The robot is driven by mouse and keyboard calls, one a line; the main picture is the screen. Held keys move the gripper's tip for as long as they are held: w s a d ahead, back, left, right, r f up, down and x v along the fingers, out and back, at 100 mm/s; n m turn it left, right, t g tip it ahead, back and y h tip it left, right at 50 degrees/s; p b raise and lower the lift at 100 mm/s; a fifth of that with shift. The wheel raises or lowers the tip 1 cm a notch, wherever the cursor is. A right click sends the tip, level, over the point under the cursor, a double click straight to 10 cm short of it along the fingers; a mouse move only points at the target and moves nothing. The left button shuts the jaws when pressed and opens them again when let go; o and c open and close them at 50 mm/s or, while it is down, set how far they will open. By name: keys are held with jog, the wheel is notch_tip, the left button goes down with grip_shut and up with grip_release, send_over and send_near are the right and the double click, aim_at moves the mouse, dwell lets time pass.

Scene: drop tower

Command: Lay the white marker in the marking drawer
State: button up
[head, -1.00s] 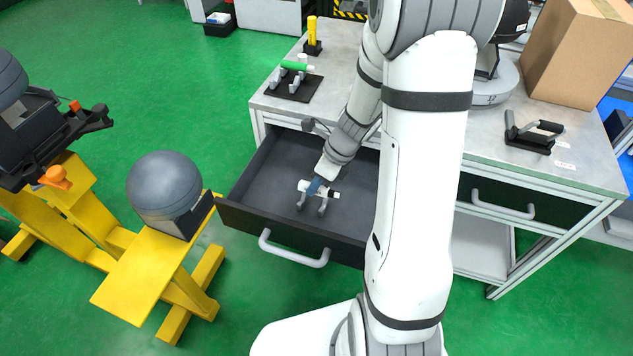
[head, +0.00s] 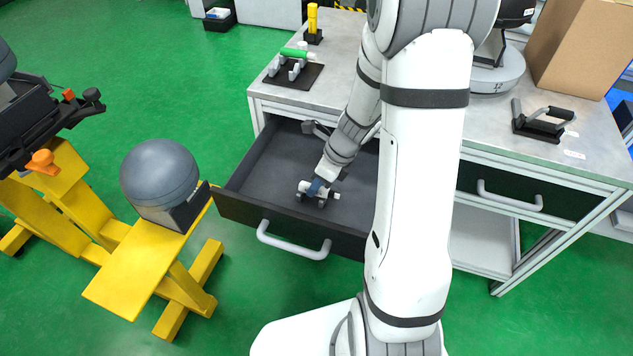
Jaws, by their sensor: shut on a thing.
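The white marker (head: 333,195) is in my gripper (head: 316,195), low inside the open drawer (head: 262,173). The drawer is dark grey inside, with a light bar handle on its front. The marker lies roughly level, with its ends showing on both sides of the fingers. My gripper is shut on it and points down into the drawer. I cannot tell whether the marker touches the drawer floor. My arm hides the right part of the drawer.
A green marker (head: 293,54) lies on a black rack on the bench top (head: 340,62), near a yellow upright item (head: 312,18). A black holder (head: 541,122) and a cardboard box (head: 585,50) stand at right. A grey dome on a yellow stand (head: 148,262) is close left of the drawer.

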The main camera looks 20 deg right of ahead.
jog(key=o, duration=0.9)
jog(key=shift+r+p, duration=3.5)
jog(key=shift+p, duration=0.15)
